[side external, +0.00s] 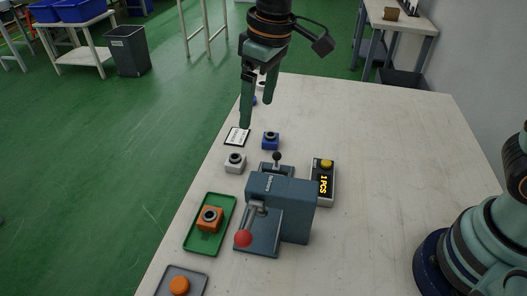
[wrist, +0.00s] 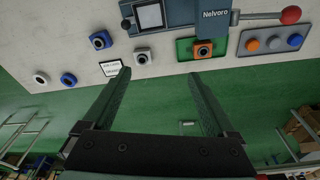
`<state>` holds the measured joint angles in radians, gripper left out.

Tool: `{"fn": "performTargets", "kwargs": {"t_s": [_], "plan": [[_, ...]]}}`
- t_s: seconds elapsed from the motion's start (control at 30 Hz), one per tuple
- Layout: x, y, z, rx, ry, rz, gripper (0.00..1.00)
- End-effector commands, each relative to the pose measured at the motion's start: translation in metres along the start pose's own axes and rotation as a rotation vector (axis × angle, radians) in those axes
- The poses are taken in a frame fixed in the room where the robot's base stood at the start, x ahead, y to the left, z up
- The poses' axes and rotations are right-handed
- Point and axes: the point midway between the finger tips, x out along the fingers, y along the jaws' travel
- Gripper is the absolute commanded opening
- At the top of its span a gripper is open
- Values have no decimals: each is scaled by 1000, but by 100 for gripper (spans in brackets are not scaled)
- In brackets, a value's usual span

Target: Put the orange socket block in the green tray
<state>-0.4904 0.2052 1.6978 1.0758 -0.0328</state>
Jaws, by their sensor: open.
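The orange socket block (side external: 210,219) with a dark round socket on top sits inside the green tray (side external: 194,239), near the table's left edge. The wrist view shows the same orange block (wrist: 203,50) in the green tray (wrist: 184,49) at the upper right. My gripper (side external: 257,112) is open and empty, raised above the far left part of the table, well away from the tray. Its two fingers (wrist: 160,85) also show apart in the wrist view with nothing between them.
A blue-grey press (side external: 282,207) with a red-knobbed lever stands right of the tray. A counter box (side external: 322,185) stands beyond it. White (side external: 235,163) and blue (side external: 270,141) socket blocks and a small label card (side external: 237,136) lie farther back. A grey button panel (side external: 170,286) lies in front.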

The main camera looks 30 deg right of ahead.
Motion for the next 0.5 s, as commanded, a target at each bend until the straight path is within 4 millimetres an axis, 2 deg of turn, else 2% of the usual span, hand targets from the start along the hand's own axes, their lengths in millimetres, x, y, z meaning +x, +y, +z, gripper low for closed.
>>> {"fn": "performTargets", "kwargs": {"t_s": [0.03, 0.2, 0.33, 0.5], "plan": [[-14, 18, 12, 45, 31, 9, 91], [-43, 64, 57, 177, 114, 40, 91], [-56, 90, 97, 275, 177, 71, 91], [-62, 114, 146, 394, 253, 116, 91]]}}
